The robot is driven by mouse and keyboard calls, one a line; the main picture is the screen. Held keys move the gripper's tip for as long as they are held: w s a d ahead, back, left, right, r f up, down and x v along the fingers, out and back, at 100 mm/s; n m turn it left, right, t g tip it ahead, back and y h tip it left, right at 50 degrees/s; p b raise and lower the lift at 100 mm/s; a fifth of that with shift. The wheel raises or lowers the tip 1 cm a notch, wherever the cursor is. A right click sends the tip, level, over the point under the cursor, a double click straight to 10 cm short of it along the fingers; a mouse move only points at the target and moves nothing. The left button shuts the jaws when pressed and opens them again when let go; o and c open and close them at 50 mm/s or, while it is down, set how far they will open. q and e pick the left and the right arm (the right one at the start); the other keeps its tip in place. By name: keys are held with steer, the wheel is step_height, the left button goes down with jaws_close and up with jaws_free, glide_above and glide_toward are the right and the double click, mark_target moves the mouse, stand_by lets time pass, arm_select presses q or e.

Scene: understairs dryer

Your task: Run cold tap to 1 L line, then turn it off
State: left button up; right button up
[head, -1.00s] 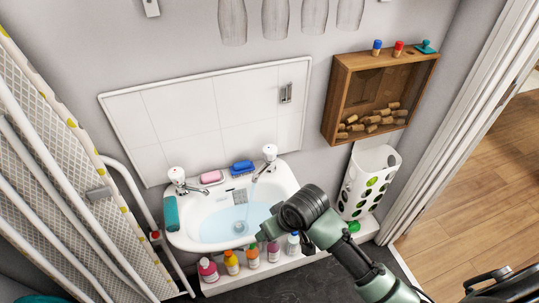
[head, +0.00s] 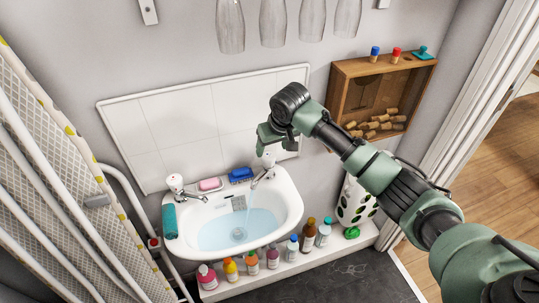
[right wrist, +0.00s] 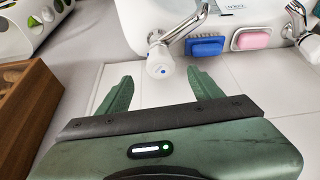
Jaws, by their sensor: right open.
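The white basin (head: 290,225) holds pale blue water (head: 215,236). The right-hand tap (head: 259,180) has a thin stream falling from its spout into the basin. In the right wrist view its white knob (right wrist: 160,66) bears a blue dot, so it is the cold tap. My right gripper (head: 277,143) is above this tap, open. In the right wrist view the knob appears between and just beyond the fingertips (right wrist: 160,77); I cannot tell whether they touch it. I cannot make out a 1 L line. My left gripper is out of view.
A wooden box of corks (head: 340,98) hangs at right; an ironing board (head: 50,170) stands left.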

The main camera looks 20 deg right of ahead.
mark_target(268, 156)
steer(key=shift+x, duration=3.2)
steer(key=c, duration=1.4)
steer(key=shift+a+r+m+h+p, duration=0.25)
steer(key=shift+m+p, duration=0.55)
steer(key=shift+p, duration=0.7)
steer(key=m+h+p, duration=0.1)
steer(key=m+p, duration=0.1)
steer(key=shift+f+m, duration=0.1)
steer(key=shift+m, duration=0.2)
steer(key=shift+a+f+m+h, duration=0.15)
steer(key=shift+m+h, duration=0.3)
steer(key=shift+m, duration=0.75)
steer(key=shift+w+m+g+h, duration=0.1)
steer(key=shift+m+g+h, duration=0.35)
steer(key=shift+m, duration=1.25)
